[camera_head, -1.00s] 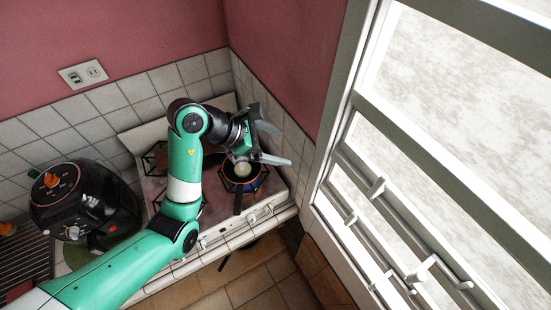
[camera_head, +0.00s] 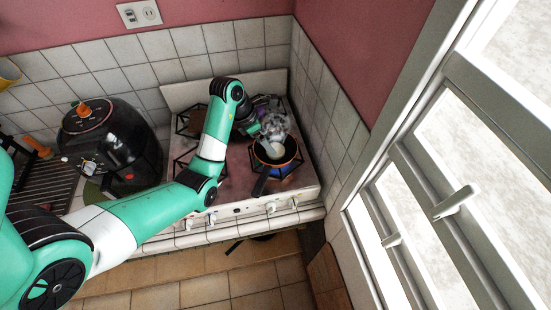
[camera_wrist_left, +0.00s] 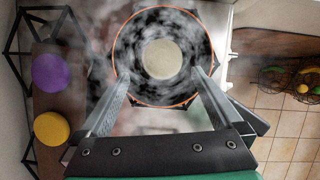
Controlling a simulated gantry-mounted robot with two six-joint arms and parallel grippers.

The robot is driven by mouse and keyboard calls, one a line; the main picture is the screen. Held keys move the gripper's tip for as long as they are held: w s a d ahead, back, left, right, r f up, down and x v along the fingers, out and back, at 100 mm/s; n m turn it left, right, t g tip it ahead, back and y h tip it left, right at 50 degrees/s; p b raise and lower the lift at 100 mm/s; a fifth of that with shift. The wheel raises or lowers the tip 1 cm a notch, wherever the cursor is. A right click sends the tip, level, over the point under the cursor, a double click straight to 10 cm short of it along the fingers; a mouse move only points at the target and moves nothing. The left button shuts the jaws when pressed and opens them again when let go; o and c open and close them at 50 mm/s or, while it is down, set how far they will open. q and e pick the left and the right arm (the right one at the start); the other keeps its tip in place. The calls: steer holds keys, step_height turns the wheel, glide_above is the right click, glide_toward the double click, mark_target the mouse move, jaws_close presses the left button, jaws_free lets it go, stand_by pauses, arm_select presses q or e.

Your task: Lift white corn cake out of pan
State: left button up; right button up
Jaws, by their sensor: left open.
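The white corn cake (camera_wrist_left: 162,58) is a pale round disc lying in the middle of the dark, orange-rimmed pan (camera_wrist_left: 133,32). In the head view the pan (camera_head: 288,157) sits on the front right burner, its dark handle pointing toward the front. Grey smoke (camera_head: 275,124) rises over it and partly hides the cake. My left gripper (camera_wrist_left: 163,74) is open and empty, its two fingers reaching over the pan on either side of the cake in the left wrist view. I cannot tell whether they touch the pan. My right gripper is not in view.
A purple round item (camera_wrist_left: 48,72) and a yellow one (camera_wrist_left: 51,128) lie left of the pan. A black air fryer (camera_head: 112,148) stands left of the stove (camera_head: 235,190). A tiled wall (camera_head: 327,115) and a window frame (camera_head: 420,190) bound the right side.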

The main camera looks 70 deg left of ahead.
arm_select(q)
steer(key=shift+w+f, duration=0.1)
steer(key=shift+f, duration=0.05)
steer(key=x, duration=0.3)
steer(key=b+x, duration=0.1)
steer(key=x, duration=0.1)
steer(key=shift+d+f, duration=0.1)
steer(key=shift+d, duration=0.15)
steer(key=c, duration=1.2)
